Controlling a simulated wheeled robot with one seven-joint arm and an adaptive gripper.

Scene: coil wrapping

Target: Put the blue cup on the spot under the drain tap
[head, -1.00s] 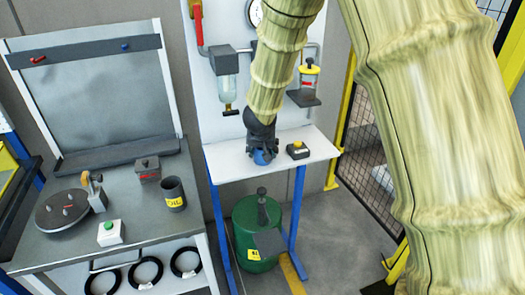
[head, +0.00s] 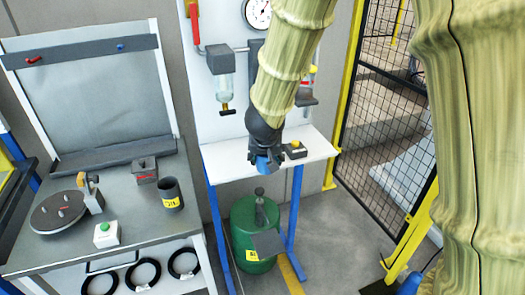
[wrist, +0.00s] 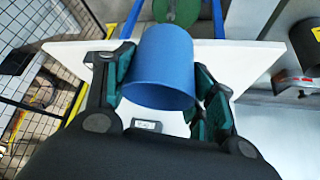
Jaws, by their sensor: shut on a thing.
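My gripper (head: 263,150) is shut on the blue cup (head: 265,165), near the front edge of the white shelf (head: 222,172). In the wrist view the cup (wrist: 160,65) sits between the two dark fingers, with the shelf behind it. I cannot tell how far the cup is above the shelf. The drain tap (head: 228,111) is the black handle under the clear bowl at the left of the panel, left of and above my gripper. The spot under it cannot be made out.
A green tank (head: 248,240) stands below. The grey workbench (head: 140,215) at left holds a dark OIL cup (head: 171,194). The shelf's left part is clear.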

